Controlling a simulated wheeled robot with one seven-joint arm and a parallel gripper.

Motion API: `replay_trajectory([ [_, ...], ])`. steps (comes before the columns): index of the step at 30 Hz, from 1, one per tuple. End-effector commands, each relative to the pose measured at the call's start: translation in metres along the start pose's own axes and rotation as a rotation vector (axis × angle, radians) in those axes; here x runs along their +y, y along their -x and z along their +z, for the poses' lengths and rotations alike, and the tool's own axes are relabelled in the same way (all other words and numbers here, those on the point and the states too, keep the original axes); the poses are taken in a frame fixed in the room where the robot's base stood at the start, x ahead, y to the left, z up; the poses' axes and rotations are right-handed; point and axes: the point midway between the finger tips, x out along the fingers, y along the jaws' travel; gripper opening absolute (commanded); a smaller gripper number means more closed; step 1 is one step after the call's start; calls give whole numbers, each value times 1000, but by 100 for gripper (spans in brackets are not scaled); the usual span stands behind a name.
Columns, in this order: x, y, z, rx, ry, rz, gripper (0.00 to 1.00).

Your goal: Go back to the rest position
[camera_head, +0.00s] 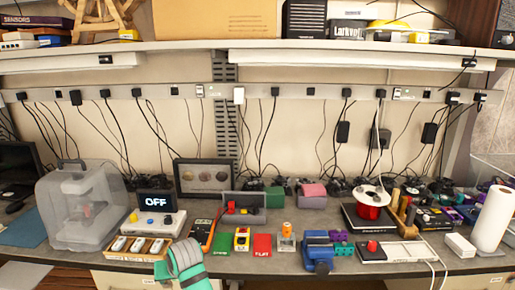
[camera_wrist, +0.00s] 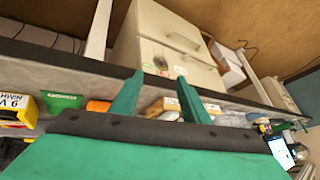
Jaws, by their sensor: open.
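My gripper (camera_wrist: 160,77) shows in the wrist view as two green fingers held apart, with nothing between them. Behind the fingers are the workbench edge and a cream drawer cabinet (camera_wrist: 165,35), seen at a slant. In the head view a grey and green part of my arm (camera_head: 187,262) shows at the bottom, in front of the bench's near edge. It hides part of that edge. I cannot make out the fingertips clearly there.
The workbench (camera_head: 262,265) is crowded: a clear-covered machine (camera_head: 80,205), an OFF display (camera_head: 156,203), a multimeter (camera_head: 201,235), a blue vise (camera_head: 318,252), a red spool (camera_head: 370,203) and a paper roll (camera_head: 492,218). A shelf (camera_head: 350,55) runs above. Free room is in front.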

Motion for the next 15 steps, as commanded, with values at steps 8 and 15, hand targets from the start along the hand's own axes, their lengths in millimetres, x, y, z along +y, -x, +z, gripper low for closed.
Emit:
replay_trajectory([
  [8,14,-39,54,107,-87,-60,42],
  [15,16,-61,102,200,-149,-90,42],
])
